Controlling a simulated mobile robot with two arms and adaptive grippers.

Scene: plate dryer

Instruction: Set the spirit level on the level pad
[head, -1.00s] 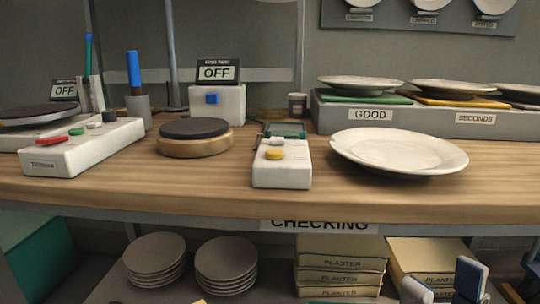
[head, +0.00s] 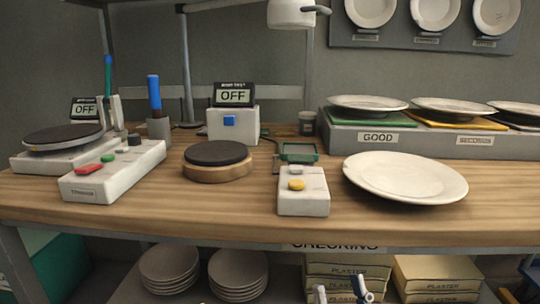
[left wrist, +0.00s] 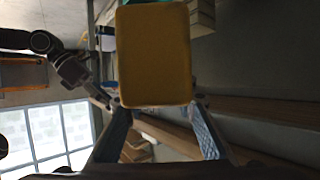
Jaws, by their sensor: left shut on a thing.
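A yellow block (left wrist: 154,55), which looks like the spirit level, fills the upper middle of the left wrist view. My left gripper (left wrist: 156,108) is shut on it, one finger on each side of its near end. The left gripper and the block do not show in the head view. My right gripper (head: 341,293) is at the bottom edge of the head view, mostly cut off, its two tips apart with nothing seen between them. I cannot tell surely which thing is the level pad; a small green-framed piece (head: 298,152) lies flat behind the white box with the yellow button.
The wooden bench (head: 250,220) carries a white plate (head: 404,178), a dark-topped round disc (head: 217,155), a button box (head: 115,172) and a yellow-button box (head: 303,195). Stacked plates (head: 238,270) and plaster boxes (head: 435,275) are below.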

